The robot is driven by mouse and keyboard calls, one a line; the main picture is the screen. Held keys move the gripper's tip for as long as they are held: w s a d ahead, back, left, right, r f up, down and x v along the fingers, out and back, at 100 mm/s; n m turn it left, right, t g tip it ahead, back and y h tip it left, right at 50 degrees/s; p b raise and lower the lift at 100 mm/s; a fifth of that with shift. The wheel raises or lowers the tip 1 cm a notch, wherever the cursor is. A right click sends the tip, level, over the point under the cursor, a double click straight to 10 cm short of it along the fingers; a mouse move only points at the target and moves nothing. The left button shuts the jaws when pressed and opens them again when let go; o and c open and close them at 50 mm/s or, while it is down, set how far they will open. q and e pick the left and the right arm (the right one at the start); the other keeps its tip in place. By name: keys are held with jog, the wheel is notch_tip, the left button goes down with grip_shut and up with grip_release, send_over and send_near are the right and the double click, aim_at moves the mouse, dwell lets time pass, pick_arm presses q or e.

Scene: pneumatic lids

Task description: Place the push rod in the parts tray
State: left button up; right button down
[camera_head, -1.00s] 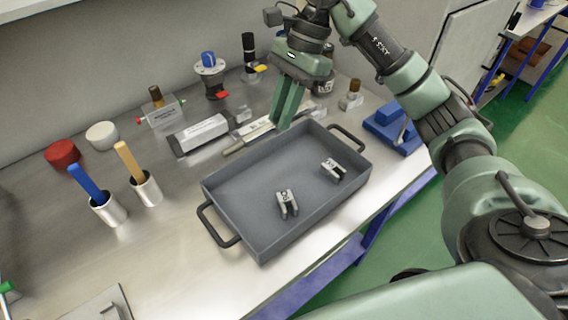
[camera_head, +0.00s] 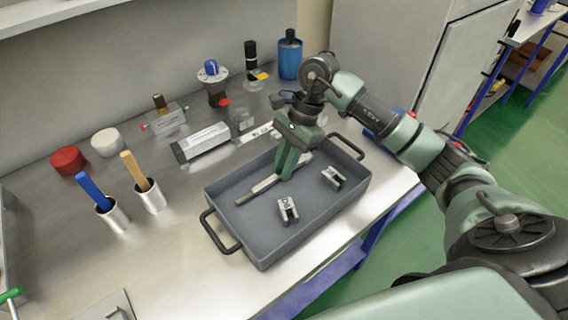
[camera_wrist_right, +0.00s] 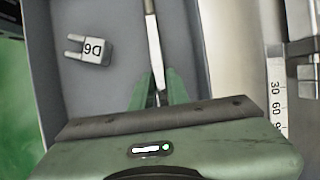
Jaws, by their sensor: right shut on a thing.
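The push rod (camera_head: 257,190) is a slim bar with a bright metal middle and a darker end. My right gripper (camera_head: 287,176) is shut on it, and it also shows between the fingers in the right wrist view (camera_wrist_right: 153,42). The grey parts tray (camera_head: 318,226) has two dark handles. The rod and fingers are inside the tray's outline, over its left and back part. I cannot tell whether the rod touches the tray floor. My left gripper is not in view.
Two metal forks (camera_head: 288,209) (camera_head: 333,177) lie in the tray, one marked D6. A pneumatic cylinder (camera_head: 202,143) lies behind the tray. Two cups (camera_head: 115,218) (camera_head: 151,196) with blue and yellow handles stand to the left. The front left bench is mostly clear.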

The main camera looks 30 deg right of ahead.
jog(key=shift+f, duration=0.1)
jog(key=c, duration=1.4)
grip_release()
jog(key=shift+o, duration=0.2)
jog(key=shift+r, duration=0.3)
jog(key=b+v, duration=0.2)
jog(key=v, duration=0.9)
jog(key=shift+r, duration=0.35)
jog(key=shift+d, duration=0.1)
